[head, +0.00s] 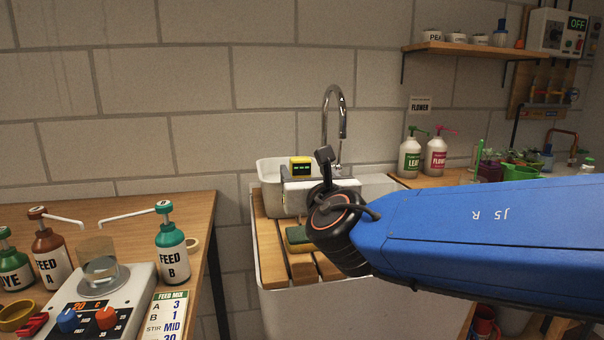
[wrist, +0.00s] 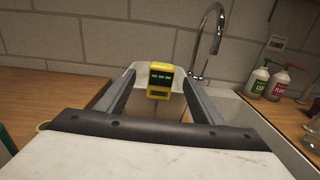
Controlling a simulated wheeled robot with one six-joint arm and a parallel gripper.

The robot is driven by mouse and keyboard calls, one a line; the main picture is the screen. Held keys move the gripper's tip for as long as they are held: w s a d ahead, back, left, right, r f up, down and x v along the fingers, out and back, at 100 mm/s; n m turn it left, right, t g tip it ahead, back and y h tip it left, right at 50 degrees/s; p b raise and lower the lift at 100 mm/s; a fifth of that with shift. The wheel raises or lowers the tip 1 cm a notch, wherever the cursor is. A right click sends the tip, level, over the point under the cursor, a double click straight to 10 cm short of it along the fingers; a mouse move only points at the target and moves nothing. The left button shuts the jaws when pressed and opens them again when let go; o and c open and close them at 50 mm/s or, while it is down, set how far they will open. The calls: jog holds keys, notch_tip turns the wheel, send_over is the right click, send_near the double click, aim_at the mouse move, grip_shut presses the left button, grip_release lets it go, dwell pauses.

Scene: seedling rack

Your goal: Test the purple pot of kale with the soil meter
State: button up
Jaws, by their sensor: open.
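The soil meter, a yellow device with a dark screen and green dashes, shows in the head view (head: 300,166) just beyond my gripper's pale body. In the wrist view the meter (wrist: 160,80) sits between the two fingers of my gripper (wrist: 157,84), with a gap on each side. The gripper is open and not closed on it. A purple pot (head: 490,172) with green leaves stands on the right bench among other plants. I cannot tell whether its plant is kale. The meter's lower part is hidden in the head view.
A white tub (head: 268,170) stands behind the meter by the sink tap (head: 341,110). A sponge (head: 297,238) lies on the wooden slats (head: 268,235). Feed bottles (head: 172,245) and a stirrer (head: 112,300) occupy the left table.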

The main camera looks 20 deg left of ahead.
aim_at(300, 165)
jog(key=x, duration=0.6)
jog(key=shift+w, duration=0.15)
jog(key=shift+x, duration=2.7)
jog(key=shift+w+d+r, duration=0.1)
jog(key=shift+d, duration=0.1)
jog(key=c, duration=1.3)
